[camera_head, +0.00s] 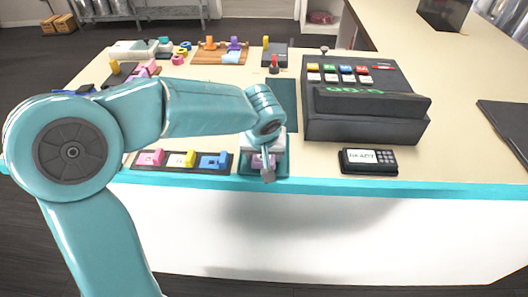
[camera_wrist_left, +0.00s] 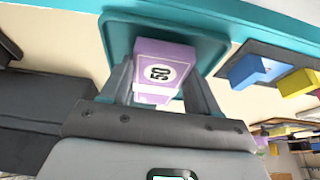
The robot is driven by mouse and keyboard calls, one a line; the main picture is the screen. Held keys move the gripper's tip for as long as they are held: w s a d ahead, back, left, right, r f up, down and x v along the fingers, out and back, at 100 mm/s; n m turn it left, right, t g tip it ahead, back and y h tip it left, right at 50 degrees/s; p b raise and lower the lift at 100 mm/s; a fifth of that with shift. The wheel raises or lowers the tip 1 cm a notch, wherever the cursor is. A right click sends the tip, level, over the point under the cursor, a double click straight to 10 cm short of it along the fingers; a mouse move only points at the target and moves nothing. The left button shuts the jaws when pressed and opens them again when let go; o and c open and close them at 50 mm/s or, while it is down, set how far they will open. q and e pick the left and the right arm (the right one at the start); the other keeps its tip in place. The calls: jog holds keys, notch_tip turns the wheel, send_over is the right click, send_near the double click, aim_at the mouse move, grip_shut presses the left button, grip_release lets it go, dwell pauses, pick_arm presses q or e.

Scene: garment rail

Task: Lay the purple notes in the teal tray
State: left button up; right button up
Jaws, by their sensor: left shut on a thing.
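The purple notes (camera_wrist_left: 158,66) are a small purple block with a white label reading 50 in the left wrist view. My left gripper (camera_wrist_left: 160,88) is shut on them, one finger on each side. The teal tray (camera_wrist_left: 205,48) lies behind the notes in that view, and they overlap its inside. In the head view my left gripper (camera_head: 266,168) points down at the teal tray (camera_head: 282,168) near the counter's front edge, and a bit of purple shows beside the fingers. I cannot tell whether the notes touch the tray floor. My right gripper is not in view.
A dark tray (camera_head: 170,170) with pink, yellow and blue bundles lies just left of the teal tray. A card terminal (camera_head: 368,161) and a dark cash register (camera_head: 325,128) stand to the right. Other coloured pieces lie farther back. The counter's right part is mostly clear.

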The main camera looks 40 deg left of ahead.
pick_arm(q)
jog(key=shift+f+b, duration=0.1)
jog(key=shift+b, duration=0.3)
dwell(0.5)
jog(key=o, duration=1.3)
jog(key=shift+r+p, duration=1.65)
jog(key=shift+r, duration=0.9)
notch_tip(320, 180, up, 5)
jog(key=p, duration=0.3)
